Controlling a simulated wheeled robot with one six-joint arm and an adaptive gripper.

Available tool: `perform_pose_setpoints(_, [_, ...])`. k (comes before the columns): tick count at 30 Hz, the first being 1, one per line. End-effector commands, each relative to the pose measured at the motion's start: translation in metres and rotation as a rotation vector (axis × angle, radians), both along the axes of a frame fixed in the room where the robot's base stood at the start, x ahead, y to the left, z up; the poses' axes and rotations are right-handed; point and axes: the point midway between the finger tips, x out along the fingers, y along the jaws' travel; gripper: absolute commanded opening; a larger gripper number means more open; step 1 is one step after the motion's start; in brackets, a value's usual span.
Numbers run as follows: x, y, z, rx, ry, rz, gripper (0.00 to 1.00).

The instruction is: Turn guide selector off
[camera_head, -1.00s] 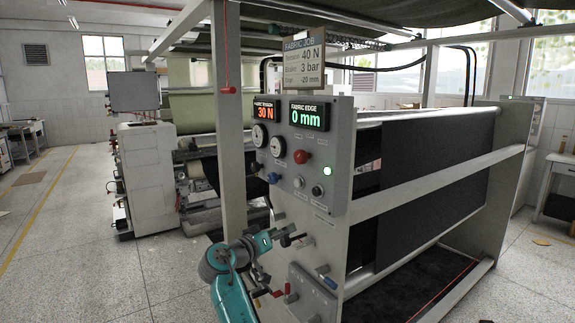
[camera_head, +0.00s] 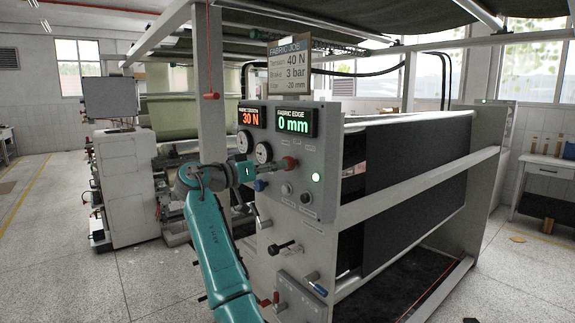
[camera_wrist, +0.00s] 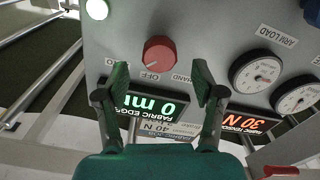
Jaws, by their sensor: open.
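The red selector knob (camera_wrist: 158,53) is on the grey control panel in the wrist view, with OFF and HAND labels beside it. A pale mark shows on its edge; which label it points at I cannot tell. The knob also shows in the head view (camera_head: 290,162), just right of my gripper. My gripper (camera_wrist: 160,72) is open and empty. Its two fingers stand either side of the knob in the picture, and seem short of it. In the head view, my gripper (camera_head: 274,166) faces the panel.
The panel (camera_head: 322,150) carries gauges (camera_head: 264,152), a blue knob (camera_head: 261,185), a green lamp (camera_head: 317,177) and a black-handled lever (camera_head: 283,247). Displays read 30 N and 0 mm (camera_head: 293,123). A red pull (camera_head: 211,96) hangs on a cord left of it.

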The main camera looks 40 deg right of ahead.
Motion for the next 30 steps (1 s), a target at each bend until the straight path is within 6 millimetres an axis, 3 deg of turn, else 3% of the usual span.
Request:
perform_pose_setpoints(3, [0.0,-0.022,0.0,-0.001,0.001,-0.002,0.68])
perform_pose_setpoints(9, [0.001,-0.045,0.0,0.0,0.0,0.0,0.68])
perform_pose_setpoints(22, [0.002,-0.054,0.0,-0.001,0.0,0.001,0.68])
perform_pose_setpoints(30, [0.002,-0.054,0.0,-0.001,0.0,0.001,0.07])
